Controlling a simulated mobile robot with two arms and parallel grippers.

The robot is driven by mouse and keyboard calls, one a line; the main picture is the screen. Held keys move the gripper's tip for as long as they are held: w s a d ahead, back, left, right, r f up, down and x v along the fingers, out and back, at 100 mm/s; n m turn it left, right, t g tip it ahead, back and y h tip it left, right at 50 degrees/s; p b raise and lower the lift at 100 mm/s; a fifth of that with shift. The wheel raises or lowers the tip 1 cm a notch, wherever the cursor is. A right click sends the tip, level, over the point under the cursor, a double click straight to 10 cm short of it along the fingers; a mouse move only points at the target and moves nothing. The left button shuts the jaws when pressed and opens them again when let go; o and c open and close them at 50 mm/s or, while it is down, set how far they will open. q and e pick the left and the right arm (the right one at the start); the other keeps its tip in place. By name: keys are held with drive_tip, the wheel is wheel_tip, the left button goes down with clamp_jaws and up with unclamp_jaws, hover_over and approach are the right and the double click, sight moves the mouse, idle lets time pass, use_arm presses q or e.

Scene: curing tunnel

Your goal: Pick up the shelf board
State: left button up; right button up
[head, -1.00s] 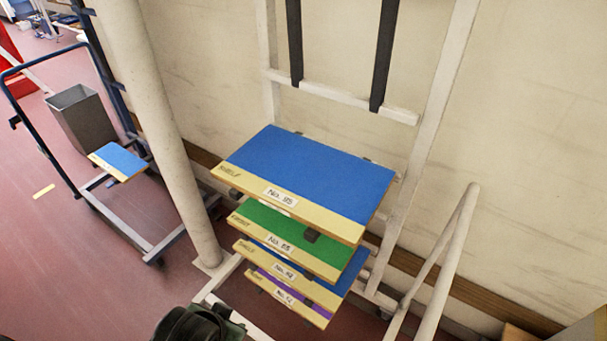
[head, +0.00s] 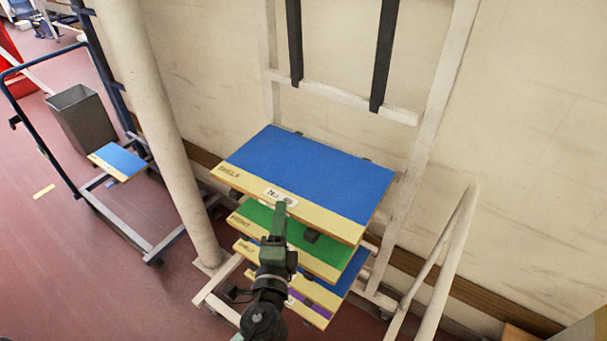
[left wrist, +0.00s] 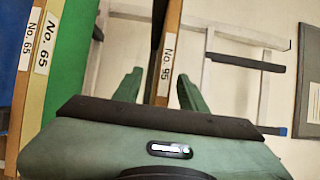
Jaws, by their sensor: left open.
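The top shelf board (head: 310,175) is blue with a pale yellow front strip marked SHELF and a white label. It lies on the upper level of a white rack. My left gripper (head: 280,212) is at the middle of its front edge, just below the label. In the left wrist view the board's edge (left wrist: 169,55), labelled No. 95, appears between the two open fingers (left wrist: 158,92). I cannot tell how far the fingers reach past the edge. My right gripper is not in view.
Below are a green board (head: 265,217) marked FRONT, another blue shelf board (head: 353,268) and a purple one (head: 313,305), closely stacked. A pale post (head: 160,120) stands left and a slanted rail (head: 440,260) right. A cart (head: 125,225) carries a small blue board (head: 122,160).

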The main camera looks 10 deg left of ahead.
sight(284, 190)
use_arm(q)
drive_tip(key=w+p, duration=0.1)
drive_tip(key=w, duration=0.1)
drive_tip(key=w+p, duration=0.1)
drive_tip(key=w, duration=0.1)
drive_tip(key=w+a+r+p, duration=0.1)
drive_tip(key=w, duration=0.1)
drive_tip(key=shift+w+a, duration=0.1)
drive_tip(key=shift+w, duration=0.3)
drive_tip(key=shift+w+a+f, duration=0.1)
drive_tip(key=shift+w+f, duration=0.15)
drive_tip(key=shift+w, duration=0.25)
clamp_jaws()
idle(0.6)
drive_tip(key=shift+r, duration=0.2)
